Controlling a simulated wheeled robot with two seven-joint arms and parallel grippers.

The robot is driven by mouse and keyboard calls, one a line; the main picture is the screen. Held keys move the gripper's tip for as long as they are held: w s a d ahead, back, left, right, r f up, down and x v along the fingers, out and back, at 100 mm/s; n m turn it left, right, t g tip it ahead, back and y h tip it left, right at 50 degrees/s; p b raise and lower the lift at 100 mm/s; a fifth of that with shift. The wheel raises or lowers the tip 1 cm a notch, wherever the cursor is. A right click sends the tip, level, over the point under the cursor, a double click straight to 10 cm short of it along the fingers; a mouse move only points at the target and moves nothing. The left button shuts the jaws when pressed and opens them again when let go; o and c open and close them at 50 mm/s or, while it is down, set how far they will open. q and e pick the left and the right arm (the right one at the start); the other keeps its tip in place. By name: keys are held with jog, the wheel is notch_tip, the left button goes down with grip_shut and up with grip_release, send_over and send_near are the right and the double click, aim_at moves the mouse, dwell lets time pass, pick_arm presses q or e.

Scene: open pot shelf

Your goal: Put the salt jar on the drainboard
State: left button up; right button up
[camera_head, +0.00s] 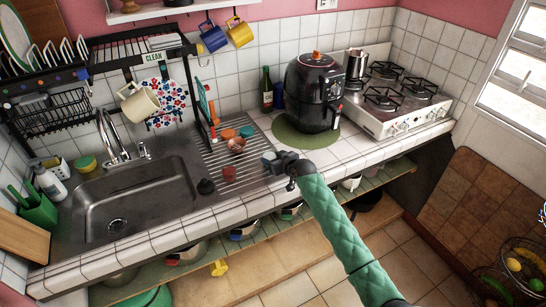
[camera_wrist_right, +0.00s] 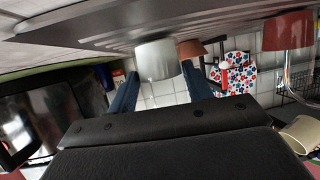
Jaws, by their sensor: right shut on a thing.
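My right gripper (camera_head: 270,163) is low over the right edge of the ribbed metal drainboard (camera_head: 254,178), beside the sink. In the right wrist view, the gripper (camera_wrist_right: 160,88) has its two blue fingers on either side of a pale, whitish jar (camera_wrist_right: 155,60), which looks like the salt jar, and is shut on it. That view is upside down, and the jar's base looks close to or on the drainboard (camera_wrist_right: 130,28); I cannot tell if it touches. In the head view the jar is mostly hidden by the gripper. My left gripper is not in view.
On the drainboard are a red cup (camera_head: 229,174), a copper-coloured bowl (camera_head: 236,145) and small orange and teal items. A black stopper-like piece (camera_head: 206,186) is by the sink (camera_head: 130,205). A black air fryer (camera_head: 313,92) stands on a green mat (camera_head: 290,138) to the right.

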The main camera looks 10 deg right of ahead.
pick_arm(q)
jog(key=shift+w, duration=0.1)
pick_arm(e)
jog(key=shift+f, duration=0.1)
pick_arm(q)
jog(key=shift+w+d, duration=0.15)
pick_arm(e)
jog(key=o, duration=1.1)
jog(key=shift+c, duration=0.2)
jog(key=shift+s+d, duration=0.1)
jog(key=shift+s, duration=0.05)
jog(key=b+v, duration=0.4)
jog(key=v, duration=0.6)
jog(key=shift+s+d+r, duration=0.15)
jog(key=shift+s+r, duration=0.1)
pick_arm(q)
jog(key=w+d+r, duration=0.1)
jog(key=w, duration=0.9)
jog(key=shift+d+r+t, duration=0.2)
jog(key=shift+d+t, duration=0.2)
pick_arm(e)
jog(key=shift+s+d+r, duration=0.2)
jog(key=shift+s+r, duration=0.1)
jog(key=shift+s, duration=0.1)
